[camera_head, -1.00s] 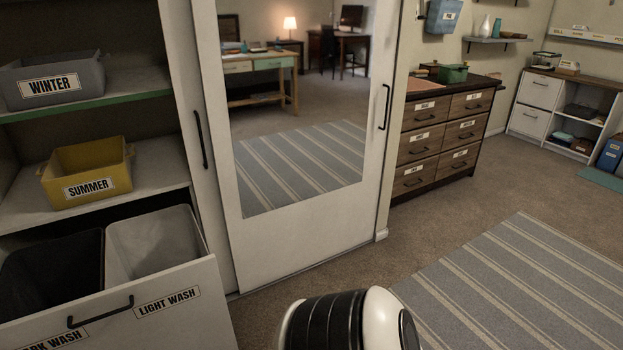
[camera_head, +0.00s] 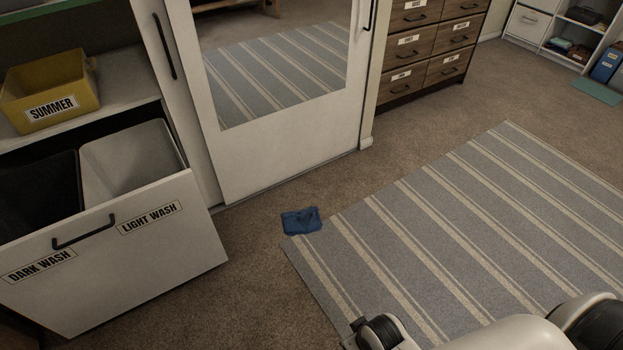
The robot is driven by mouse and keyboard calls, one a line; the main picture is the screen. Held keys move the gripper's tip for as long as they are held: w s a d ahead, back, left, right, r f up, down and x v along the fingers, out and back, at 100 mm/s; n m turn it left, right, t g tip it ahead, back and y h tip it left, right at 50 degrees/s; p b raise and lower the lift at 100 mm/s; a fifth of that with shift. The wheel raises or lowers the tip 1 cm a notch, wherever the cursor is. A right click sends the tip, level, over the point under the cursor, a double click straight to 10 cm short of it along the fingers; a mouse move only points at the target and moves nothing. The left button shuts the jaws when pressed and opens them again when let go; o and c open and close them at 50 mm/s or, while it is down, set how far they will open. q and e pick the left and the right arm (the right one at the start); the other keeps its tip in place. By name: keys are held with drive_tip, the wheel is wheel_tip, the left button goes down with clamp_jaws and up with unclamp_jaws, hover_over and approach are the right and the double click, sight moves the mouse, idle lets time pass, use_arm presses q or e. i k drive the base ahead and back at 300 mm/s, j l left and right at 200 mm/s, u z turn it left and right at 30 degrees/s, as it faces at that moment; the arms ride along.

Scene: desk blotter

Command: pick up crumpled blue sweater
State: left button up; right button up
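The crumpled blue sweater (camera_head: 301,221) lies on the brown carpet at the near-left corner of the striped rug. Its right edge touches or overlaps the rug's edge; I cannot tell which. It is in front of the mirrored sliding door. Part of my own arm shows at the bottom right, over the rug, well apart from the sweater. Neither gripper's fingers can be seen.
The pulled-out laundry drawer (camera_head: 178,262) with dark and light wash bins stands left of the sweater. A yellow summer bin (camera_head: 50,88) sits on the shelf above. The mirrored door (camera_head: 285,160) is behind. Carpet (camera_head: 240,285) and striped rug (camera_head: 450,220) are otherwise clear.

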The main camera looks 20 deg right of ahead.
sight(305, 221)
drive_tip(key=z, duration=0.55)
drive_tip(key=i+z, duration=0.2)
drive_tip(key=i, duration=0.4)
